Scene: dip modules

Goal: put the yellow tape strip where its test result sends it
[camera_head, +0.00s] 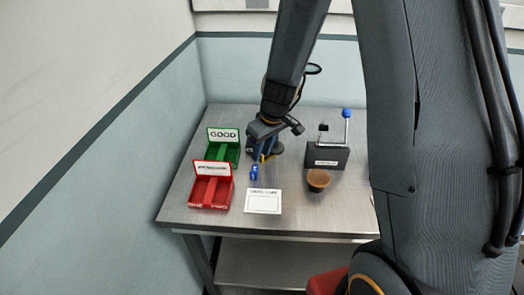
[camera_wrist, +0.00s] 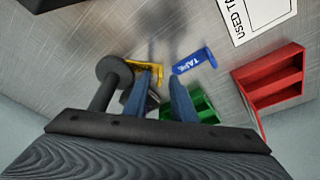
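The yellow tape strip (camera_wrist: 157,72) shows in the wrist view beside and partly behind one fingertip of my gripper (camera_wrist: 161,78). In the head view a bit of yellow (camera_head: 264,157) shows under my gripper (camera_head: 259,157). The two blue fingers stand apart with nothing clearly between them; whether one touches the strip I cannot tell. The green bin (camera_head: 237,158) marked GOOD stands at the left. A red bin (camera_head: 230,200) with two compartments stands in front of it; its upright label is too small to read. A black tester-like device (camera_head: 326,157) with a blue-knobbed lever stands right of my gripper.
A blue piece marked TAPE (camera_wrist: 194,61) lies near the fingers; the head view also shows it (camera_head: 254,173). A white card (camera_head: 263,203) marked USED TAPE lies in front. A brown-topped round cup (camera_head: 318,180) stands right of it. A dark round object (camera_wrist: 112,70) is close to my gripper.

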